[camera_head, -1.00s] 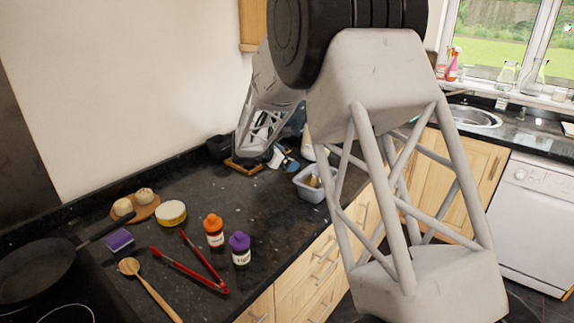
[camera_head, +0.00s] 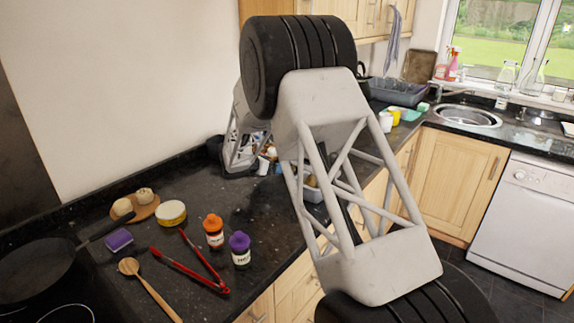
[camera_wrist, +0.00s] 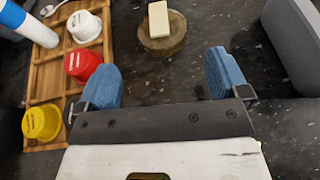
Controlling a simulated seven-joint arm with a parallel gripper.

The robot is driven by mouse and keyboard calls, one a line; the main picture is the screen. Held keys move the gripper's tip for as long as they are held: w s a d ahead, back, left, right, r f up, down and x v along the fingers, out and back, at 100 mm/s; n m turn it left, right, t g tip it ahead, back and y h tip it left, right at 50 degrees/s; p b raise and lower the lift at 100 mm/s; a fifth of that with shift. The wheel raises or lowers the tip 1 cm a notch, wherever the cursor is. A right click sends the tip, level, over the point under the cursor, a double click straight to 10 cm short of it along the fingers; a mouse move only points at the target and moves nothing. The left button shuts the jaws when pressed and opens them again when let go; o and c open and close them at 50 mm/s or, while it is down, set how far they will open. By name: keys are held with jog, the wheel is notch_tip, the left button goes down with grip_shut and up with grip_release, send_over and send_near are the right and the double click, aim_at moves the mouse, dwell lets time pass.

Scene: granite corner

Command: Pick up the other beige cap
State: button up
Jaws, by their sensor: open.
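No cap shows for certain. Two rounded beige things, (camera_head: 122,206) and (camera_head: 145,195), sit on a small round wooden board at the left of the counter in the head view; I cannot tell whether they are caps. In the wrist view my gripper (camera_wrist: 160,72) is open, its blue fingers well apart with nothing between them. Ahead of the fingers a pale beige block (camera_wrist: 158,18) rests on a round wooden dish (camera_wrist: 177,42). The head view hides my fingers behind my arm.
In the wrist view a wooden tray (camera_wrist: 50,80) at left holds white (camera_wrist: 84,27), red (camera_wrist: 83,59) and yellow (camera_wrist: 41,123) cups. A grey bin (camera_wrist: 295,40) stands right. Bottles, tongs and a pan (camera_head: 35,265) occupy the counter's near part.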

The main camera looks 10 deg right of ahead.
jog(key=shift+x, duration=1.1)
jog(key=shift+x, duration=2.6)
jog(key=shift+d, duration=0.1)
jog(key=c, duration=0.8)
jog(key=shift+r, duration=0.15)
jog(key=shift+r, duration=4.9)
